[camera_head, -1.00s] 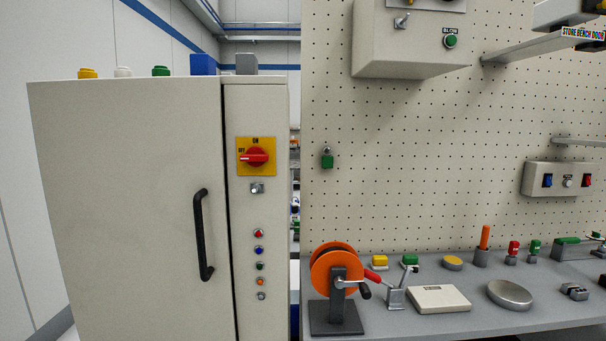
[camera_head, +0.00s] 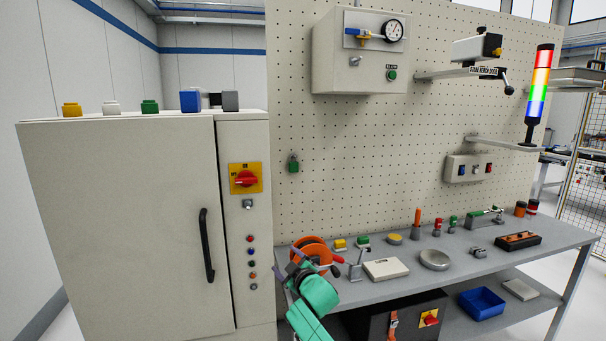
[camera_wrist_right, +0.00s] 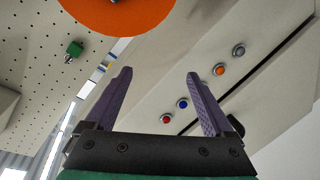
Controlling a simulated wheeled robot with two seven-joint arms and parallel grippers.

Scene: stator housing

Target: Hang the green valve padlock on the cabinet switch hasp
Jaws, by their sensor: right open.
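The green padlock (camera_head: 293,163) hangs by its shackle on the pegboard, just right of the cabinet. It also shows in the right wrist view (camera_wrist_right: 74,49), beyond and left of the fingers. The cabinet's red rotary switch (camera_head: 245,179) sits on a yellow plate, and a small metal hasp (camera_head: 248,204) is below it. My right gripper (camera_head: 288,268) is low in front of the orange reel, well below the padlock. In the right wrist view my two purple fingers (camera_wrist_right: 157,88) are spread with nothing between them. My left gripper is out of view.
The orange reel (camera_head: 309,250) stands on the bench, partly hidden by my right arm. The cabinet's black door handle (camera_head: 207,245) and a column of buttons (camera_head: 251,250) are left of my gripper. The pegboard around the padlock is clear.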

